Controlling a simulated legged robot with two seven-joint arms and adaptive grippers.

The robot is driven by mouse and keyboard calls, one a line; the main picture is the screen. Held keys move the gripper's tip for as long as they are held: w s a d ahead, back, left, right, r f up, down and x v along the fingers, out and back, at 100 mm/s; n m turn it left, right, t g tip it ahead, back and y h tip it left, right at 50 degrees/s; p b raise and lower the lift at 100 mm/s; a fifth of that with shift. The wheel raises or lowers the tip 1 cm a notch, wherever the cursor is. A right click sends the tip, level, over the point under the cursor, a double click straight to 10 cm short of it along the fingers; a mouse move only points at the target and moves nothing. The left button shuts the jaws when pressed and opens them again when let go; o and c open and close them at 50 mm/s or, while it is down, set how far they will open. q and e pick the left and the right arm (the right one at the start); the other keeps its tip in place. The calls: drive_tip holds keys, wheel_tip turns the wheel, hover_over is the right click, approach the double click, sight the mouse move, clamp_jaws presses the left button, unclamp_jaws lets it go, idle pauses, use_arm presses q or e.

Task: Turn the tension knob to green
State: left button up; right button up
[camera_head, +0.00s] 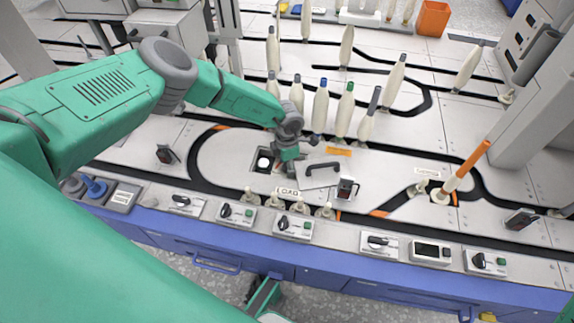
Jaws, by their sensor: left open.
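Several dark rotary knobs sit in white panels along the blue front rail: a far-left knob (181,201), a second knob (226,211), a middle knob (284,222), a right knob (378,241) and a far-right knob (480,260). Some panels carry a small green square. Labels are too small to read, so I cannot tell which is the tension knob. My left gripper (287,162) is open, pointing down beside a square opening with a white round part, behind the middle knob and apart from it. My right gripper does not show clearly.
A grey lid with a dark handle (321,167) and a "LOAD" label (289,191) lie close to my left gripper. Several pale bobbins (345,110) stand behind. An orange rod (467,165) leans at the right. Small posts (300,204) stand behind the middle panels.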

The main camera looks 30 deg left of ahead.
use_arm(q)
wheel_tip(320, 180, up, 12)
idle(0.5)
drive_tip(key=shift+f, duration=0.1)
